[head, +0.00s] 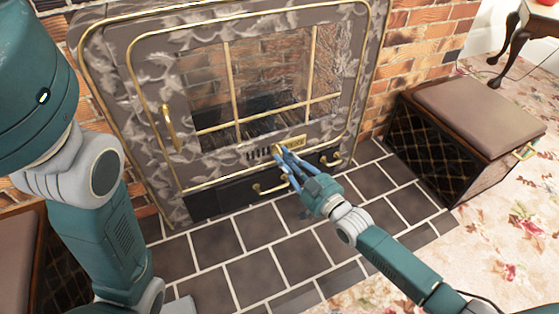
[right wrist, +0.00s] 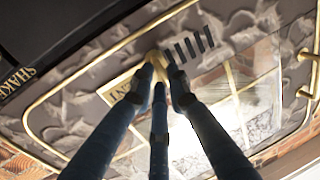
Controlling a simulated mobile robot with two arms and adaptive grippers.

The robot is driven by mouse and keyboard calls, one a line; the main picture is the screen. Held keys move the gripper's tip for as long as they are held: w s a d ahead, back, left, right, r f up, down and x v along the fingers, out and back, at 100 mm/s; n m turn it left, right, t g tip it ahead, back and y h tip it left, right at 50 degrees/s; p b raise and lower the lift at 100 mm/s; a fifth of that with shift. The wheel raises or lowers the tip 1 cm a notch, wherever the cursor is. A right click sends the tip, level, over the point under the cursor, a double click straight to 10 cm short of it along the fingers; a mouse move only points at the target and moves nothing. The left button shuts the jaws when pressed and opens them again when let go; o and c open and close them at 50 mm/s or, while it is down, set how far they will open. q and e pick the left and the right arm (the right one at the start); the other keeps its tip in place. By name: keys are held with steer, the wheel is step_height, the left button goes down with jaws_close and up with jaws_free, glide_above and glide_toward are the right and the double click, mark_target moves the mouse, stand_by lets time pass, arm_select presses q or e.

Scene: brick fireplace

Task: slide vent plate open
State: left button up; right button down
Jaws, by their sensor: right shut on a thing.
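The brass vent plate (head: 294,142) sits low on the front of the fireplace door, beside a row of dark slots (head: 259,153). Several slots show uncovered to the left of the plate. In the right wrist view the plate (right wrist: 118,88) has dark letters, partly hidden by my fingers, and the slots (right wrist: 192,46) lie to its right. My right gripper (head: 280,153) is shut on the small brass knob (right wrist: 155,58) at the plate's slot-side end. The fingertips cover part of the knob. My left arm shows at the left; its gripper is not in view.
The glass door (head: 270,75) has a brass handle (head: 168,125) at left. Brass hooks (head: 270,188) stick out from the dark lower panel. A cushioned box (head: 475,115) stands right, and another seat lies lower left. The dark tiled hearth (head: 255,270) is clear.

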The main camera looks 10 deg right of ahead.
steer(key=c, duration=1.8)
jaws_free()
steer(key=shift+c, duration=0.2)
steer(key=shift+o, duration=0.5)
steer(key=v, duration=1.2)
steer(key=shift+r, duration=0.15)
